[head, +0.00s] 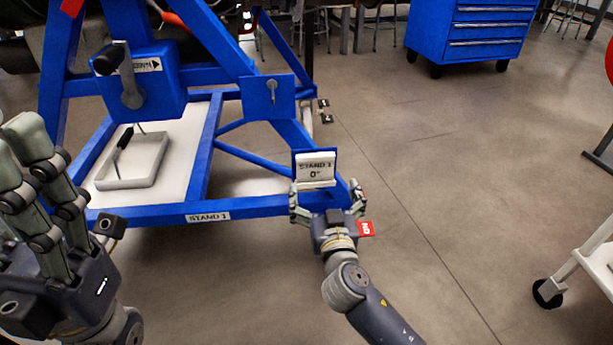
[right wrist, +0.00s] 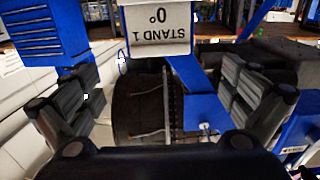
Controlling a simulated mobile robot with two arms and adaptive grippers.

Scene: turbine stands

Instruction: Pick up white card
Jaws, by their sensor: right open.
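The white card (head: 316,168), printed "STAND 1 0°", sits upright in a blue holder (head: 329,156) on the front right of the blue stand. It also shows in the right wrist view (right wrist: 157,30), upside down at the top centre. My right gripper (head: 328,196) is open, its two fingers spread to either side below the card. In the right wrist view the fingers stand apart with no object between them, and the card is beyond them. My left gripper (head: 28,150) is at the left edge of the head view, its fingers raised, with no object seen in it.
The blue stand (head: 252,206) fills the left and middle. A white tray (head: 130,182) with a black-handled tool lies on its base. A red tag (head: 366,228) is beside my right gripper. A blue tool cabinet (head: 470,35) stands behind, and a white cart (head: 595,262) at right. Floor between is clear.

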